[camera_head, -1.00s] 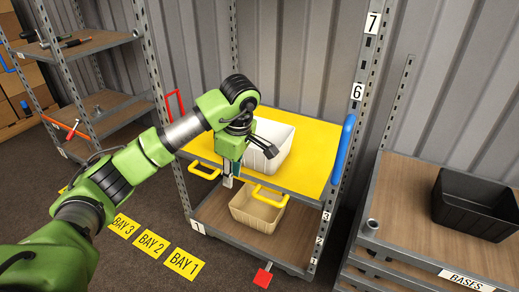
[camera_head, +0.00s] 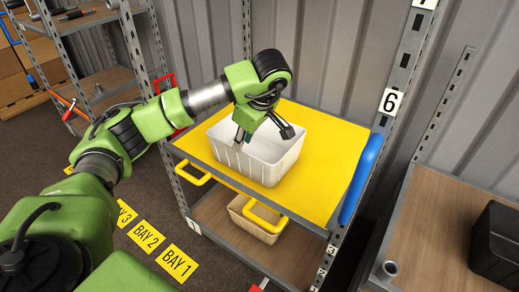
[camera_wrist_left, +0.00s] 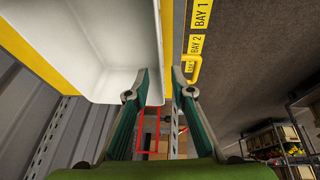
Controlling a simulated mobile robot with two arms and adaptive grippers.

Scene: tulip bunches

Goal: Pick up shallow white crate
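The shallow white crate (camera_head: 262,170) stands upright on the yellow top of a shelf rack. The crate's edge shows between the fingertips with a gap, so the gripper looks open. I cannot tell whether a finger touches the wall. My right gripper is not in view.
The yellow shelf top (camera_head: 325,160) is clear right of the crate. A beige bin (camera_head: 250,217) sits on the shelf below. A blue handle (camera_head: 362,178) and rack post stand at right. A black bin (camera_head: 497,243) is on the right bench. Yellow handles (camera_head: 193,174) jut out in front.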

